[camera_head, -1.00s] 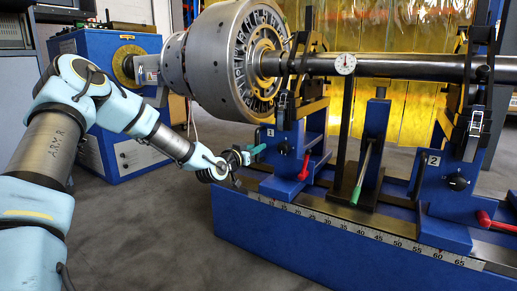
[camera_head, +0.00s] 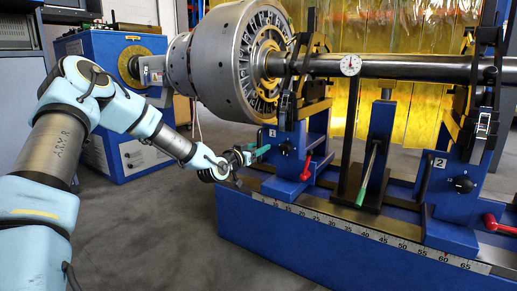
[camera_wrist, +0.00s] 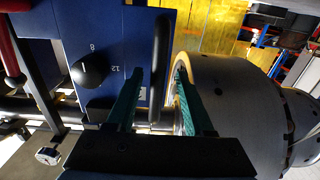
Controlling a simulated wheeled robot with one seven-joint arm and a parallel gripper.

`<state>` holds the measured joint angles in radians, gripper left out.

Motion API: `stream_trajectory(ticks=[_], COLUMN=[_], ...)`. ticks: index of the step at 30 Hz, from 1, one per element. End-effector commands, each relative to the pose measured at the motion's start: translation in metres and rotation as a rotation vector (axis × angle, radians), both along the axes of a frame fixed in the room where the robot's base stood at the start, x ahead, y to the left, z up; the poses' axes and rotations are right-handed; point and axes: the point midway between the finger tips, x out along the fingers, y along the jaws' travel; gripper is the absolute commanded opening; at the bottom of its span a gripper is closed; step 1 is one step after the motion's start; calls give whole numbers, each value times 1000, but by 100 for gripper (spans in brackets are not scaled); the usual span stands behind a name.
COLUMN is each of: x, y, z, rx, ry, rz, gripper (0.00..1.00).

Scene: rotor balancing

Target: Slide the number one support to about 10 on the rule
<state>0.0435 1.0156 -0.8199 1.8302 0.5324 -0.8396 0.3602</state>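The number one support (camera_head: 289,166) is a blue stand with a "1" plate, at the left of the blue bed. My gripper (camera_head: 259,152) is at the support's left side. In the wrist view my gripper (camera_wrist: 158,100) has its teal fingers apart, with a black upright bar (camera_wrist: 160,65) between them. I see gaps on both sides of the bar.
The number two support (camera_head: 452,190) stands at the right. Between them is a dial gauge (camera_head: 351,65) on a post and a green-tipped lever (camera_head: 368,175). A red lever (camera_head: 306,167) is on the first support. The large rotor (camera_head: 225,62) hangs above my forearm.

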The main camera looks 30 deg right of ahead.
Motion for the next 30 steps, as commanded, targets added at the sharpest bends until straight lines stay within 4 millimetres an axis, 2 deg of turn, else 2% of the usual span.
stream_trajectory(ticks=[1,4,14,30], x=[-1,-1,-4,-24], y=[0,-1,2,38], z=[0,0,0,0], rx=[0,1,2,2], ry=[0,0,1,2], rz=[-1,-3,-5,-4], gripper=[59,70,70,70])
